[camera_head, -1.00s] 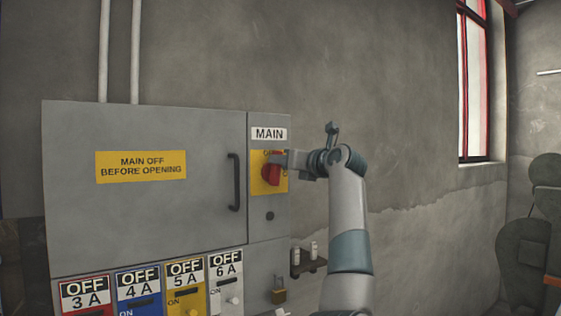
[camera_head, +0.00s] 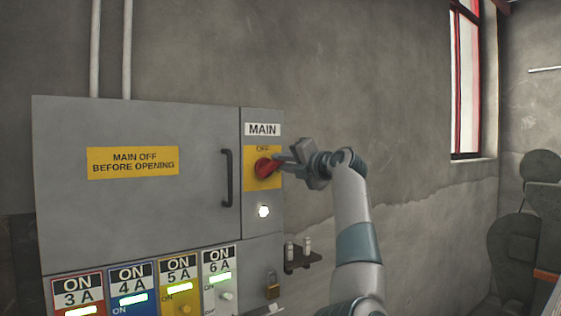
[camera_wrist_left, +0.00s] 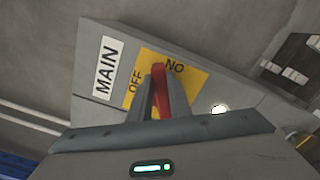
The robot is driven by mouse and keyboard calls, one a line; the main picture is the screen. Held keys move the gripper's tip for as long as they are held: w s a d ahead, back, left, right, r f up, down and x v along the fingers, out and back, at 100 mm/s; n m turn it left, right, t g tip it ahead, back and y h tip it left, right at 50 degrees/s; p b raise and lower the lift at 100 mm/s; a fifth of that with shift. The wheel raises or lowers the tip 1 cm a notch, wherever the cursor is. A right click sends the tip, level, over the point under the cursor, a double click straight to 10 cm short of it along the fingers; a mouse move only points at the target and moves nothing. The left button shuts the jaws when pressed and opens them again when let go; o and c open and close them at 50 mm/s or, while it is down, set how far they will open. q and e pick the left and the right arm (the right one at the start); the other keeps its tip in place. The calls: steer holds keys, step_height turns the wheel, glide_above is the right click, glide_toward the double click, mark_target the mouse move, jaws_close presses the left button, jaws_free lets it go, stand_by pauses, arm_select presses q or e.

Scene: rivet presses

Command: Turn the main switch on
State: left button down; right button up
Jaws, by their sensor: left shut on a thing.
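The main switch's red handle (camera_head: 265,168) sits on a yellow plate (camera_head: 250,182) under the MAIN label (camera_head: 262,130) on the grey cabinet. My left gripper (camera_head: 281,163) is shut on the handle from the right side. In the left wrist view the red handle (camera_wrist_left: 161,88) stands between the two fingers (camera_wrist_left: 162,100), with OFF and NO lettering on the plate around it. The handle lies close to sideways in the head view. A round lamp (camera_head: 263,211) below the plate glows white; it also shows in the wrist view (camera_wrist_left: 219,109). My right gripper is not in view.
The cabinet door (camera_head: 130,215) is shut, with a black handle (camera_head: 227,178). Several breaker panels (camera_head: 132,290) below read ON with lit green-white bars. A padlock (camera_head: 272,285) and a small shelf (camera_head: 301,261) are at the lower right.

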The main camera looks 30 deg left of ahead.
arm_select(q)
steer(key=shift+w+d+f+m+b, duration=0.1)
steer(key=shift+f+m, duration=0.2)
steer(key=shift+m, duration=0.7)
steer(key=shift+w+a+f+m+b, duration=0.15)
steer(key=shift+f+m, duration=0.1)
steer(key=shift+m, duration=0.75)
steer(key=shift+d+f+m+b, duration=0.15)
steer(key=shift+f+m, duration=0.15)
steer(key=shift+m, duration=0.7)
steer(key=c, duration=1.6)
jaws_free()
steer(key=shift+f, duration=0.1)
steer(key=shift+c, duration=0.2)
steer(key=shift+w, duration=0.1)
